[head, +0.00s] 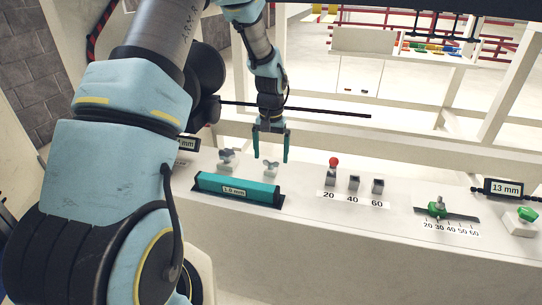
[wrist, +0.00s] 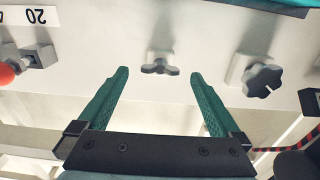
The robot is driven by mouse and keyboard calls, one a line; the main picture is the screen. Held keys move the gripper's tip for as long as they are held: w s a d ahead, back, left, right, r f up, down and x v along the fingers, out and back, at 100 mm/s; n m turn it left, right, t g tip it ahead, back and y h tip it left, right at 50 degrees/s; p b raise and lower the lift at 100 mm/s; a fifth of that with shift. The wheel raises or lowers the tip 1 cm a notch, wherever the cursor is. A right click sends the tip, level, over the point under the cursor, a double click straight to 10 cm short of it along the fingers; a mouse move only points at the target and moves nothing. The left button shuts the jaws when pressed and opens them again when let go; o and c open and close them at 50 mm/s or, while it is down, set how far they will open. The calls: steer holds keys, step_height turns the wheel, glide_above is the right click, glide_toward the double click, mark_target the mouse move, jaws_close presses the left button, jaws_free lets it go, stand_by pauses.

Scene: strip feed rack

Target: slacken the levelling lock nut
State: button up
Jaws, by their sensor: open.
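A small grey wing-shaped nut (head: 271,169) stands on the white bench behind the teal bar; it also shows in the wrist view (wrist: 160,67). A larger grey lobed knob (head: 227,158) stands to its left; in the wrist view this knob (wrist: 262,80) is at the right. No label shows which is the levelling lock nut. My gripper (head: 271,158) points down above the wing-shaped nut, open and empty. In the wrist view its green fingers (wrist: 159,73) are spread wide, with the nut centred between the tips. I see no contact.
A teal bar (head: 240,189) with a millimetre label lies in front of the nut and knob. Posts (head: 354,183) marked 20, 40 and 60 stand to the right, one red-topped (head: 333,162). Farther right are a green slider scale (head: 438,207), a 13 mm display (head: 505,188) and a green knob (head: 527,214).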

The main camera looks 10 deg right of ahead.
steer(key=shift+f, duration=0.8)
steer(key=shift+c, duration=0.2)
steer(key=c, duration=1.3)
steer(key=shift+c, duration=0.2)
steer(key=shift+n, duration=0.4)
steer(key=n, duration=0.4)
steer(key=shift+r, duration=0.1)
steer(key=shift+n, duration=2.1)
steer(key=shift+p, duration=0.3)
